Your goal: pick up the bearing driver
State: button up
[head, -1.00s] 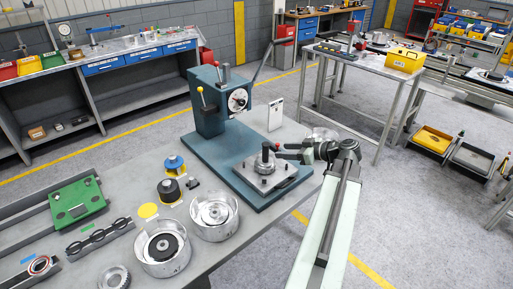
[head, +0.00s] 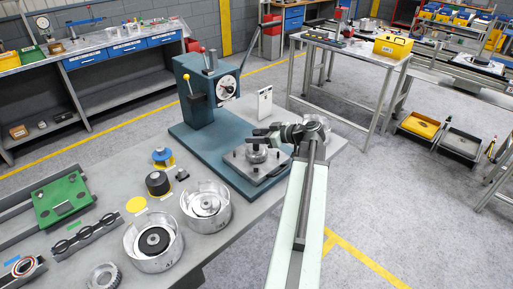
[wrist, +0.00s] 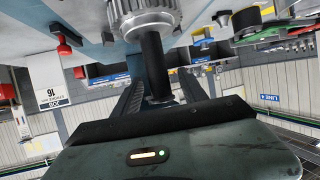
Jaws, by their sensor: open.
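The piece that looks like the bearing driver stands upright on a grey metal plate (head: 262,174) on the press base. It has a ridged metal foot (wrist: 143,18) and a black shaft (wrist: 154,62). In the head view its metal foot (head: 257,155) shows, while my gripper (head: 266,138) partly covers its top. In the wrist view my gripper (wrist: 159,86) is open, with the black shaft between its two fingers. I cannot tell whether either finger touches the shaft.
The blue-green press (head: 208,82) rises just behind and left. Two silver housings (head: 207,207), a black-and-yellow cap (head: 158,184) and a green fixture (head: 62,200) occupy the bench's left. A white card (head: 265,102) stands behind the plate.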

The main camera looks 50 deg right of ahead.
grip_shut()
jog(key=shift+r, duration=0.1)
dwell(1.3)
